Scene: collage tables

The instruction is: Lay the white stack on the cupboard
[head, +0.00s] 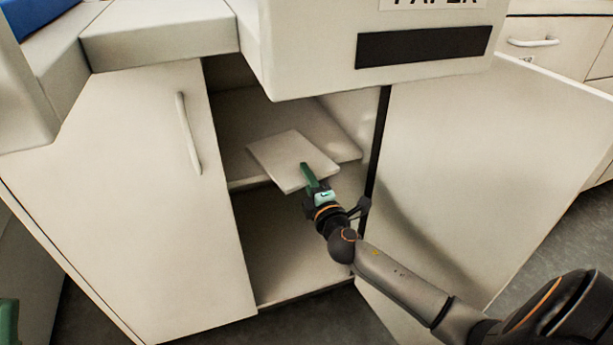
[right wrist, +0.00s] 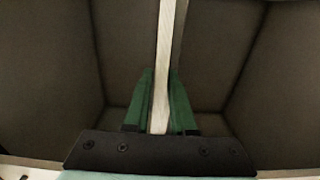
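The white stack (head: 290,160) is a thin flat slab, roughly level in the cupboard opening at the height of the middle shelf (head: 235,135). Its near end projects past the shelf's front edge; I cannot tell whether it touches the shelf. My right gripper (head: 308,178) is shut on its near edge. In the right wrist view the stack (right wrist: 163,65) shows edge-on between the green fingers (right wrist: 161,100). The cupboard (head: 150,200) has its left door closed and its right door (head: 480,170) swung open. Only a green bit of my left gripper (head: 8,322) shows at the lower left.
A white box with a dark panel (head: 425,46) and a partly cut label overhangs the opening from above. The lower compartment (head: 285,250) looks empty. The open door stands close to the right of my right arm. A blue item (head: 35,15) lies at the top left.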

